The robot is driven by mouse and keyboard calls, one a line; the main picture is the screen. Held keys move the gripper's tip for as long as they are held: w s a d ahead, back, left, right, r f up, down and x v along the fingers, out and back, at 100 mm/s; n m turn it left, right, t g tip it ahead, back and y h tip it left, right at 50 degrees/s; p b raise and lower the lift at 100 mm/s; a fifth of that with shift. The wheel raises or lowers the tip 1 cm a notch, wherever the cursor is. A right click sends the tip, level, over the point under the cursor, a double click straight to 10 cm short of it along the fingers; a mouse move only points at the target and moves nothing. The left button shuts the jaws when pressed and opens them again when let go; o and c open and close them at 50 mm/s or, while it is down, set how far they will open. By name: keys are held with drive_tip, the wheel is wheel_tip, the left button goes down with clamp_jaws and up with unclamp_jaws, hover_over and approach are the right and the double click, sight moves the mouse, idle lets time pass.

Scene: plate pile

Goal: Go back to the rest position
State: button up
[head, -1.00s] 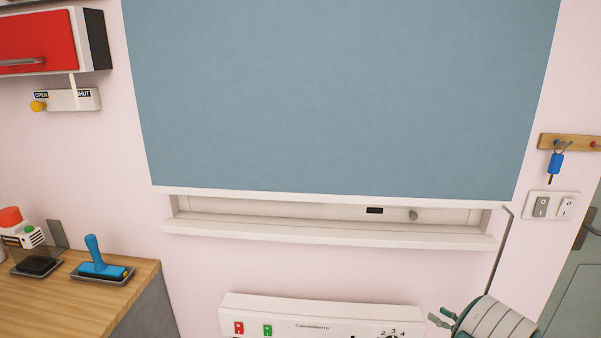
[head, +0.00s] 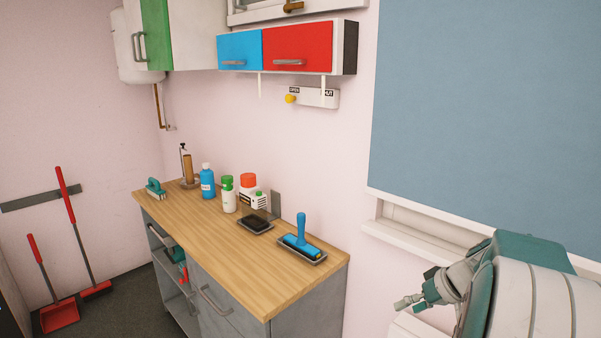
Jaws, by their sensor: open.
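My arm shows at the lower right of the head view, with white and teal links folded close to the camera. My gripper (head: 408,302) is at its left end, in front of the wall below the blind, small in the picture. Its jaws are open and nothing shows between them. It is apart from the wooden counter, to the right of it.
A wooden counter (head: 200,238) holds a blue roller (head: 301,243) on a tray, a sponge (head: 254,224) and several bottles. Wall cabinets (head: 297,50) hang above. A blue blind (head: 480,120) covers the window. A red dustpan (head: 60,314) and brush stand left. Dark floor shows at lower left.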

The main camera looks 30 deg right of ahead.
drive_tip(key=a+r+n+g+h, duration=0.2)
drive_tip(key=a+r, duration=0.1)
drive_tip(key=a, duration=1.3)
drive_tip(key=s+a+r+n+t+h, duration=0.1)
drive_tip(key=s+a+h, duration=0.1)
drive_tip(key=s+a, duration=0.6)
drive_tip(key=a, duration=0.4)
drive_tip(key=shift+s+a+r, duration=0.2)
drive_tip(key=shift+a+r, duration=0.05)
drive_tip(key=shift+a, duration=0.05)
drive_tip(key=shift+c, duration=0.4)
drive_tip(key=shift+c, duration=0.2)
